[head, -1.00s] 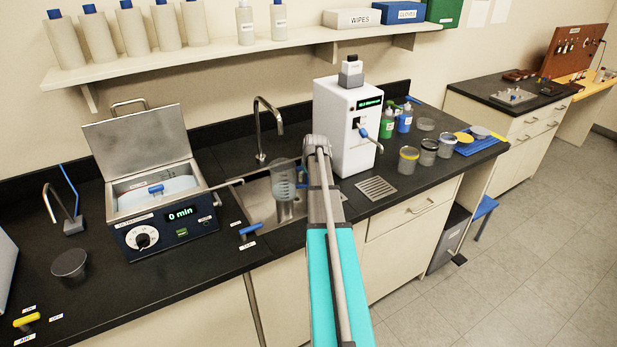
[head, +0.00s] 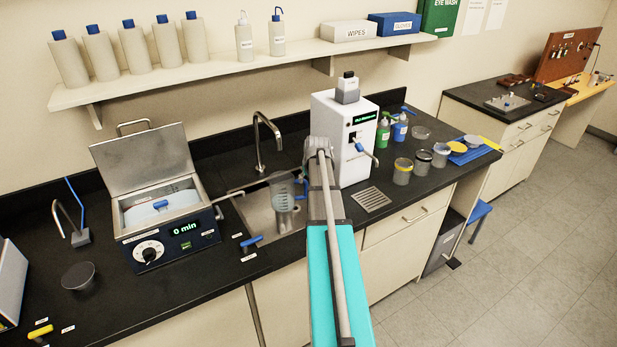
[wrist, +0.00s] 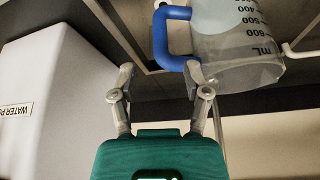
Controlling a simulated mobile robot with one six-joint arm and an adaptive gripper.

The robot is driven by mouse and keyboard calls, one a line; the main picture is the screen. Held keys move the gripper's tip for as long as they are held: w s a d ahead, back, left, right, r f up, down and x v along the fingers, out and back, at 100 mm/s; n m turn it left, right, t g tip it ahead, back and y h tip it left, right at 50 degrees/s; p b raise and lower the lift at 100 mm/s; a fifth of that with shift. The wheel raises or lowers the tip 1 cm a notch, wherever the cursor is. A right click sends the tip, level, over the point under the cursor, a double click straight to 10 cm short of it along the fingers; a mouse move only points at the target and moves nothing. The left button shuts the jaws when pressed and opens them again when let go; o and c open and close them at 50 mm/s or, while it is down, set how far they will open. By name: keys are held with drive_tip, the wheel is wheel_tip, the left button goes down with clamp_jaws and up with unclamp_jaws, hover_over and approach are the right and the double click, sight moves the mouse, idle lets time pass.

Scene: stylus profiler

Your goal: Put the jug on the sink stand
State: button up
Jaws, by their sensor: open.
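The clear measuring jug (head: 283,192) with a blue handle is upright at the sink (head: 242,208). In the wrist view, the jug (wrist: 235,50) is at the top right, with its graduations upside down. Its blue handle (wrist: 163,40) lies just beyond my fingertips. My gripper (wrist: 160,75) is open, its two fingers apart and nothing clamped between them. The right fingertip overlaps the handle's end in the picture; I cannot tell whether they touch. In the head view my arm hides the gripper. The stand below the jug cannot be made out clearly.
A white water dispenser (head: 342,138) stands close to the right of my arm. A tall faucet (head: 258,150) rises behind the sink. An ultrasonic bath (head: 165,215) with a raised lid is at left. A drain grate (head: 371,198) lies in front of the dispenser.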

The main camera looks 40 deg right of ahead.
drive_tip(key=shift+p+v, duration=1.75)
drive_tip(key=shift+v, duration=0.55)
drive_tip(key=w+a+f+n+g+y, duration=0.1)
drive_tip(key=w+a+n+g+y, duration=0.1)
drive_tip(key=a, duration=2.2)
drive_tip(key=s+a+n+g, duration=0.1)
drive_tip(key=s+a, duration=0.4)
drive_tip(key=a, duration=0.7)
drive_tip(key=s+a+n+g, duration=0.1)
drive_tip(key=s+a, duration=0.4)
drive_tip(key=a, duration=0.7)
drive_tip(key=shift+f+n, duration=0.25)
drive_tip(key=shift+n, duration=0.35)
